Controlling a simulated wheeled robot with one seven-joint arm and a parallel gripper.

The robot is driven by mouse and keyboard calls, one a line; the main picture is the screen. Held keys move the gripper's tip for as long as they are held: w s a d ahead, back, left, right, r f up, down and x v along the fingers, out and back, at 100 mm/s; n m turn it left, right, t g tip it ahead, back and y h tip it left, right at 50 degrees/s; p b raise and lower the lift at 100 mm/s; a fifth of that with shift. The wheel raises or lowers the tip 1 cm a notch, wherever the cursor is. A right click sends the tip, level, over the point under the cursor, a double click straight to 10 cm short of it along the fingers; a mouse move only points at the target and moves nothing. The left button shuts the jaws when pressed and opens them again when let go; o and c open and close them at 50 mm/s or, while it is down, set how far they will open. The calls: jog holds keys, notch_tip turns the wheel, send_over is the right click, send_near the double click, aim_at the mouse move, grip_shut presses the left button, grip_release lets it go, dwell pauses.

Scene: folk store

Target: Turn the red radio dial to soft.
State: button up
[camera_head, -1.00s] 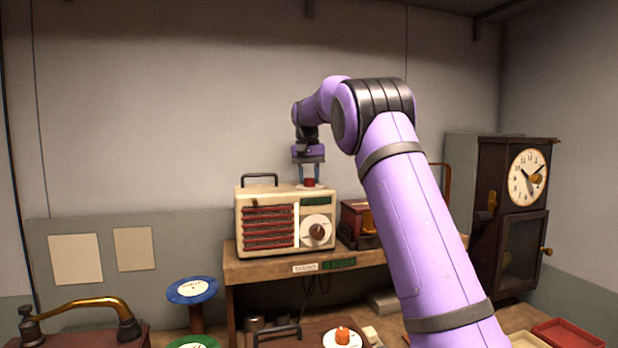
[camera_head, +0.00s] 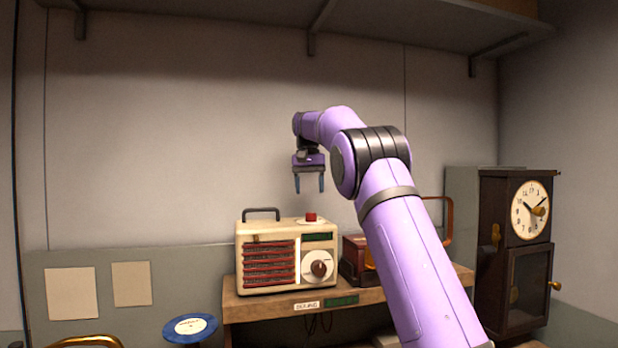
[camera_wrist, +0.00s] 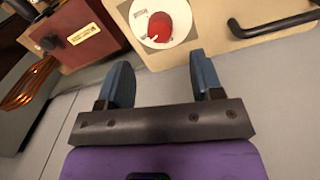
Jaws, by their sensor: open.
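The cream radio (camera_head: 262,231) stands on a wooden shelf, with red grille slats on its front. A red dial (camera_head: 311,217) sits on a white disc on the radio's top, towards the right. The red dial also shows in the wrist view (camera_wrist: 160,27), with a pointed shape on its round white plate (camera_wrist: 178,39); the plate's marks are too small to read. A brown knob (camera_head: 319,268) is on the radio's front. My gripper (camera_head: 309,184) is open and empty, pointing down above the red dial and clear of it. In the wrist view its blue fingers (camera_wrist: 163,78) are apart.
A black carrying handle (camera_head: 261,211) rises from the radio's top, left of the dial. A dark red box (camera_head: 354,256) stands right of the radio. A tall clock (camera_head: 513,240) is at the right. The wall space above the radio is free.

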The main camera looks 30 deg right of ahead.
jog(key=shift+a+r, duration=0.1)
jog(key=shift+r, duration=1.6)
jog(key=s+a+n+t, duration=0.2)
jog(key=s+a, duration=0.4)
jog(key=s, duration=0.6)
jog(key=s+a+n+t, duration=0.1)
jog(key=s+a, duration=0.4)
jog(key=s, duration=0.7)
jog(key=s+a+f+n+t, duration=0.1)
jog(key=s+a+f, duration=0.2)
jog(key=s+f, duration=0.6)
jog(key=s+a+f+n+t, duration=0.1)
jog(key=s+a+f+n, duration=0.1)
jog(key=s+f, duration=0.7)
jog(key=s+a, duration=0.1)
jog(key=s, duration=0.2)
jog(key=shift+a+t+y, duration=0.3)
jog(key=shift+a, duration=0.1)
